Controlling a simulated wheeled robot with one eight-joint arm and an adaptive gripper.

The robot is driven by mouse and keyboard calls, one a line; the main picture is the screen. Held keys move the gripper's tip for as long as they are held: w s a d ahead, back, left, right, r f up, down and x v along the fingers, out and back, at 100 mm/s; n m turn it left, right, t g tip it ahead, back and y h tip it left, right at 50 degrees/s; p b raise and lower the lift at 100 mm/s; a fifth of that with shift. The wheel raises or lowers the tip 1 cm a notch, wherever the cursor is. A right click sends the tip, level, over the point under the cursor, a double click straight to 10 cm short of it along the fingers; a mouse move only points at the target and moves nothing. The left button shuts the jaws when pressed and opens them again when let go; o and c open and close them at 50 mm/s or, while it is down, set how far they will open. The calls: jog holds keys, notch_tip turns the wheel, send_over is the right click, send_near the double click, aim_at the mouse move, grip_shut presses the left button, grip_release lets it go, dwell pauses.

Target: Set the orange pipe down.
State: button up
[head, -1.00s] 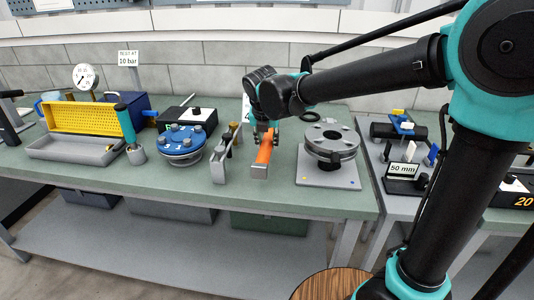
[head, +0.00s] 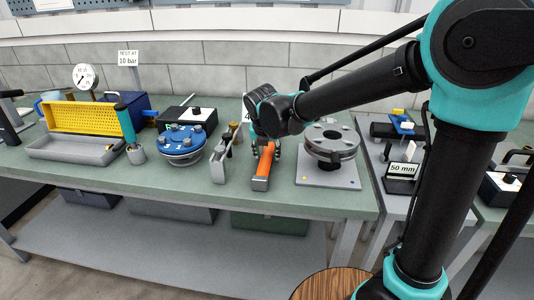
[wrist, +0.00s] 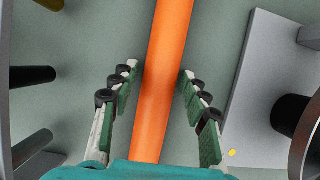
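The orange pipe (head: 263,166) lies on the green bench top (head: 321,202), with its grey end towards the bench's front edge. In the wrist view the pipe (wrist: 161,80) runs lengthwise between the fingers. My gripper (head: 267,150) is low over the pipe from above. In the wrist view my gripper (wrist: 159,72) is open, one finger on each side, with a gap showing between each finger and the pipe. The pipe's far end is hidden behind my gripper in the head view.
A grey flange on a square plate (head: 342,180) stands close right of the pipe. A grey upright bracket (head: 218,168) stands close left, with the blue bolted disc (head: 181,139) beyond it. Bare bench shows in front of the flange plate.

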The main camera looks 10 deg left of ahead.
jog(key=shift+o, duration=0.3)
jog(key=shift+r, duration=0.1)
jog(key=v, duration=1.2)
jog(key=shift+r, duration=0.1)
